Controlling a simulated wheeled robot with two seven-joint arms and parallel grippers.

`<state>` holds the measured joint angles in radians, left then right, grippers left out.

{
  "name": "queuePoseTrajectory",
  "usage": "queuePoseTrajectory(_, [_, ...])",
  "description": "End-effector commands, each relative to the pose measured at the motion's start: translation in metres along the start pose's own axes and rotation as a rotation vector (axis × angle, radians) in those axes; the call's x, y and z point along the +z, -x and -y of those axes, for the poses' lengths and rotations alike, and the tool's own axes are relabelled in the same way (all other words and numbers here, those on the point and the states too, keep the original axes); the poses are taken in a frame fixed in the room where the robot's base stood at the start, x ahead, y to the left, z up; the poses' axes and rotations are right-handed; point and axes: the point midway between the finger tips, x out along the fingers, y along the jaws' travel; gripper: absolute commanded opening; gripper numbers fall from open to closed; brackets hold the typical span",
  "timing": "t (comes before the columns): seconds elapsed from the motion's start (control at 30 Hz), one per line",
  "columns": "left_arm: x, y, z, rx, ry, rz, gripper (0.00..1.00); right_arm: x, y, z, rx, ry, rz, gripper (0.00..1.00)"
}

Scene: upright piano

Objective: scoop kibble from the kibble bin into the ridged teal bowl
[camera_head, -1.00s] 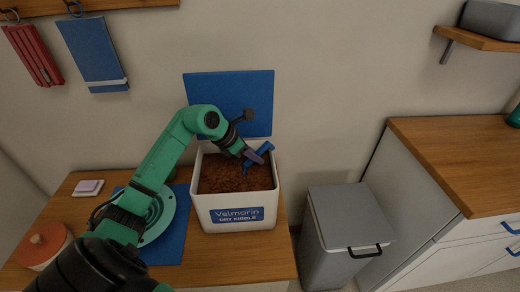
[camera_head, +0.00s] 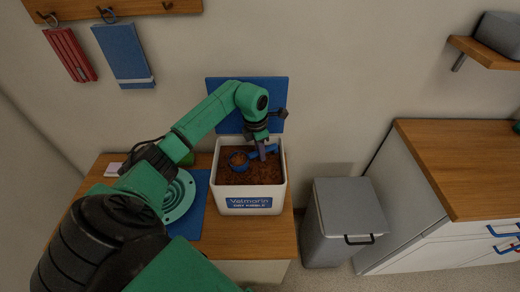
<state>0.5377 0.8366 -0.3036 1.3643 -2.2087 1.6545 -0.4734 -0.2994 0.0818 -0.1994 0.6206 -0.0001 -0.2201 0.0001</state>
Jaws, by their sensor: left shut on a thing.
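The kibble bin (camera_head: 221,187) is a white box with a blue "Velmorin dry kibble" label and brown kibble (camera_head: 240,178) inside. It stands on the small wooden cabinet. My left gripper (camera_head: 262,153) is over the bin's right part, pointing down, shut on a blue scoop (camera_head: 257,153). The scoop's cup is low in the bin at the kibble, left of the gripper; brown kibble shows in it. The ridged teal bowl (camera_head: 182,206) is on a blue mat left of the bin, partly hidden by my left arm. My right gripper is not in view.
A blue panel (camera_head: 228,95) stands upright behind the bin. A grey lidded bin (camera_head: 345,215) is on the floor to the right, beside a wood-topped counter (camera_head: 455,165). Towels (camera_head: 125,52) hang on the wall rail.

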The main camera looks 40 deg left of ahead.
Motion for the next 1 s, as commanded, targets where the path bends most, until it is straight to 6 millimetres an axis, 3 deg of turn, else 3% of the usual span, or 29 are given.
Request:
queuePoseTrajectory(0.1, [0.004,0.021,-0.001,0.002,0.001,-0.036,0.0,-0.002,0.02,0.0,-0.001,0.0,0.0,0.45])
queuePoseTrajectory(0.5, [0.009,0.06,-0.001,0.003,0.0,-0.105,0.0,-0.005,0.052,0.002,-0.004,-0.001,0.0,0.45])
queuePoseTrajectory(1.0, [0.009,0.065,0.0,0.002,0.001,-0.104,0.0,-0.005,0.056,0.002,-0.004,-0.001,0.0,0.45])
